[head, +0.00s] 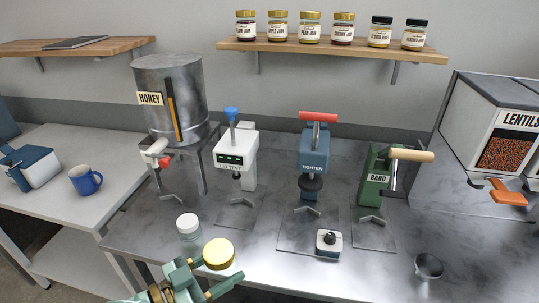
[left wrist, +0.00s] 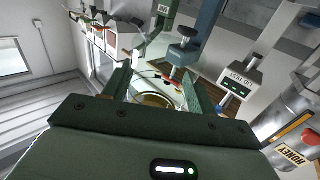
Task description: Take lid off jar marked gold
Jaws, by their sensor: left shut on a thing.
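A round gold lid (head: 218,252) is in front of the bench's front left part, low in the head view. My left gripper (head: 216,270) has its green fingers on either side of it and is shut on it. In the left wrist view the gold lid (left wrist: 155,100) shows between the two fingers (left wrist: 158,92). I cannot tell how much of a jar is under the lid, as the fingers and the lid hide it. A small jar with a white lid (head: 188,225) stands upright just behind, apart from the gripper. My right gripper is not in view.
Behind stand a honey tank (head: 172,95), a white tester (head: 237,155), a blue tighten press (head: 314,155) and a green band press (head: 377,175). A small scale-like box (head: 329,243) and a metal cup (head: 428,266) are to the right. Jars line the shelf (head: 335,48).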

